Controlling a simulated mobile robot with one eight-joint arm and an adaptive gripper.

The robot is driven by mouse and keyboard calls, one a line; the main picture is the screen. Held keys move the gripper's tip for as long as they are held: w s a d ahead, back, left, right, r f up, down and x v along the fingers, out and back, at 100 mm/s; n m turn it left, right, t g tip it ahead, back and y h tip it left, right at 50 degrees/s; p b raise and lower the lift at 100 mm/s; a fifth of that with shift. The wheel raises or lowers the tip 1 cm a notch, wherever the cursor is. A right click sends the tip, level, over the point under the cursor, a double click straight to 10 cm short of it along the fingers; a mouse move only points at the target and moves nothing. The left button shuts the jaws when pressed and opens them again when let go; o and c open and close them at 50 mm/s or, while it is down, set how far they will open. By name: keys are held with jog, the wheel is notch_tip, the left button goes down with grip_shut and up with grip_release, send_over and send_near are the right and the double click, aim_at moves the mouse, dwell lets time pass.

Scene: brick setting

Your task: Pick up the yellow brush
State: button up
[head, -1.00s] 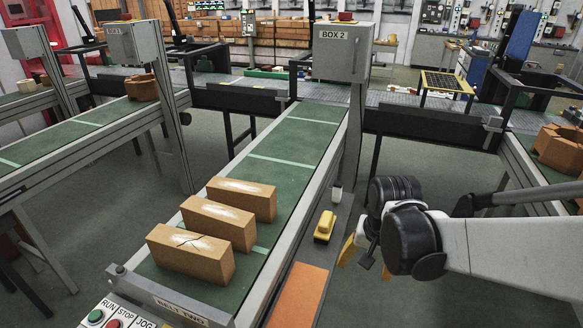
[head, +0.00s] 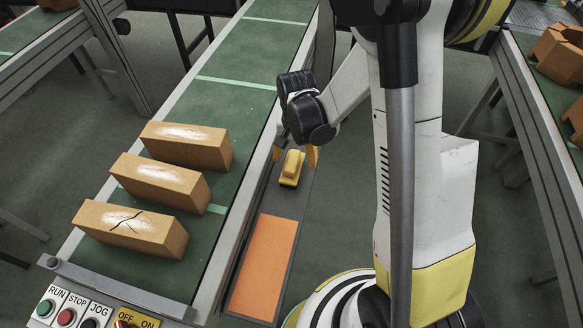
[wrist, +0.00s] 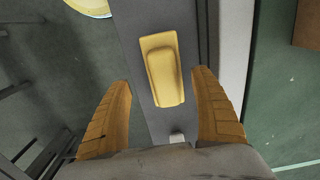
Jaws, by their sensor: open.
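The yellow brush (head: 292,168) lies on the narrow dark shelf along the right side of the belt. In the wrist view the brush (wrist: 162,69) lies lengthwise just beyond the fingertips, slightly tilted. My gripper (head: 296,154) is above the shelf at the brush. In the wrist view its two yellow fingers (wrist: 168,92) are spread wide, one on each side of the brush's line, with nothing between them. The fingers appear apart from the brush. The brush's underside is hidden.
Several bricks sit nearby; three orange-brown bricks (head: 160,182) lie on the green belt (head: 235,100), the nearest cracked. An orange pad (head: 263,265) lies on the shelf in front of the brush. A control panel (head: 90,310) stands at the belt's near end. The belt's metal rail (head: 245,190) runs beside the shelf.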

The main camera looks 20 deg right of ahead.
jog(key=f+b, duration=0.1)
jog(key=f, duration=0.2)
jog(key=f+b, duration=0.1)
jog(key=f, duration=0.1)
jog(key=shift+w+a+f+b, duration=0.15)
jog(key=shift+a+f+b, duration=0.15)
jog(key=shift+a+b, duration=0.05)
jog(key=shift+r, duration=0.1)
jog(key=c, duration=1.4)
